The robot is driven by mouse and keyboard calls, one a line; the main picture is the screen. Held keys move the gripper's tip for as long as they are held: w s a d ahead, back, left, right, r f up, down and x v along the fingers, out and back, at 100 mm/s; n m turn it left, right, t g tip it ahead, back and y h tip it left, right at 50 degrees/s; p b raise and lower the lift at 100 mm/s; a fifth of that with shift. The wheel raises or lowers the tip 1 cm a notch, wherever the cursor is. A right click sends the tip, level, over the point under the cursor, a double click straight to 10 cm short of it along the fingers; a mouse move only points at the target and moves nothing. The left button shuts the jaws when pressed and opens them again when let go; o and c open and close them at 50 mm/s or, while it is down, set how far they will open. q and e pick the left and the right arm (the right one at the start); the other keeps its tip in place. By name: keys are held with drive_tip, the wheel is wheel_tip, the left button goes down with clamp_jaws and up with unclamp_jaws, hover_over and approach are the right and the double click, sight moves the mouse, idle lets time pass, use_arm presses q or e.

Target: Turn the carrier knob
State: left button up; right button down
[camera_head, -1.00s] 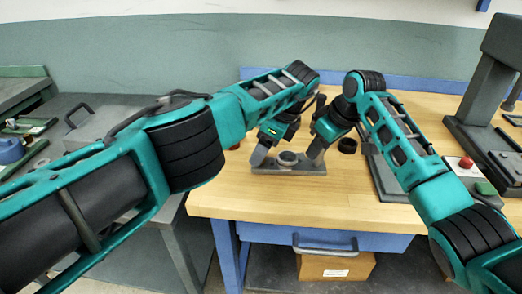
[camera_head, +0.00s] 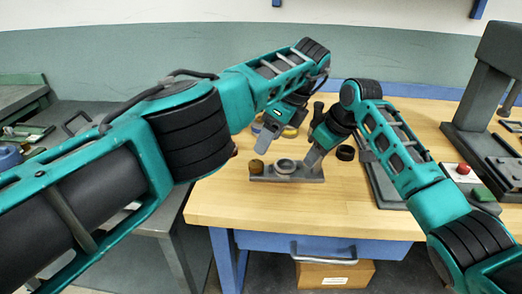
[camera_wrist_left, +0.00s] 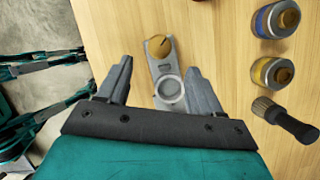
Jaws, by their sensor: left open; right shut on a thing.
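The carrier is a grey bar with a round ring seat (camera_head: 285,166), lying on the wooden table. Its brass carrier knob (camera_head: 257,167) is at the left end. In the left wrist view the knob (camera_wrist_left: 158,47) stands at the far end of the carrier, with a slot-like mark on top. My left gripper (camera_head: 270,130) is raised above and behind the knob, apart from it. Its fingers (camera_wrist_left: 160,67) are spread and empty in the left wrist view. My right gripper (camera_head: 314,158) is shut on the carrier's right end; the exact contact is partly hidden.
A dark ring (camera_head: 345,153) lies right of the carrier. A grey press-like machine (camera_head: 485,100) stands at right, near a red button (camera_head: 463,169). The front table is clear.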

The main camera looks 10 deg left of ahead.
use_arm(q)
drive_tip(key=m, duration=0.6)
wheel_tip(320, 180, up, 5)
drive_tip(key=m+h, duration=0.4)
drive_tip(key=m, duration=2.7)
hover_over(256, 163)
drive_tip(key=shift+m+g, duration=0.4)
wheel_tip(256, 163, down, 12)
drive_tip(key=shift+f, duration=0.1)
